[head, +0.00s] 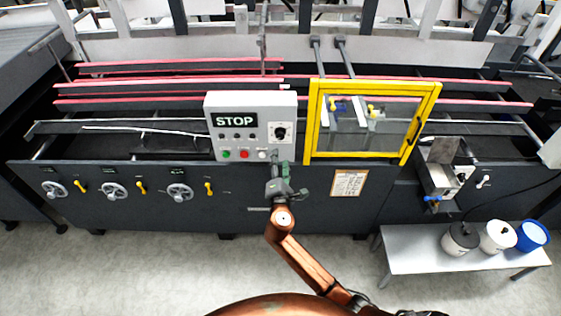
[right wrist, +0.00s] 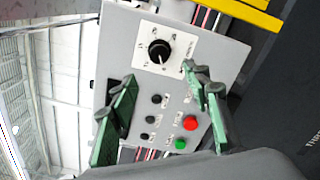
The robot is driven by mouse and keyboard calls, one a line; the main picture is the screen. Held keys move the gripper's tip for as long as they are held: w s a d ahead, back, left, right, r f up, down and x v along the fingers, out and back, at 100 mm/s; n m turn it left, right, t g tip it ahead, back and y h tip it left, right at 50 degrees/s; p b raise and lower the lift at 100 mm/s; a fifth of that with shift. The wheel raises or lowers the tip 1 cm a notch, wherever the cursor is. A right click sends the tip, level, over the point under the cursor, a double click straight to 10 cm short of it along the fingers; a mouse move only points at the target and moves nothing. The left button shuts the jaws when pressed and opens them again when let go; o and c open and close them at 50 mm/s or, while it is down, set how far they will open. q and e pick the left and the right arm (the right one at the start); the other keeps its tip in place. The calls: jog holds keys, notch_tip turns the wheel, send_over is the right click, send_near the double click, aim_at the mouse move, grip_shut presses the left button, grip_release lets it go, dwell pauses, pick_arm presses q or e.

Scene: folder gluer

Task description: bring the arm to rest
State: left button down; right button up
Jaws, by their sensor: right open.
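My right gripper (head: 279,175) is in front of the lower right part of the grey control panel (head: 222,104) in the head view. In the right wrist view its two green fingers (right wrist: 155,82) are spread apart with nothing between them. The panel behind them shows a black rotary dial (right wrist: 158,52), a red button (right wrist: 190,123) and a green button (right wrist: 181,145). Whether a finger touches the panel cannot be told. My copper-coloured right arm (head: 305,264) reaches up from the bottom of the head view. My left gripper is not in view.
A yellow-framed guard (head: 314,120) stands right of the panel. Handwheels (head: 115,191) and yellow levers line the machine front at left. A low table (head: 408,262) with several tubs stands at right. Floor at lower left is clear.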

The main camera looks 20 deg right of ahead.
dwell(0.4)
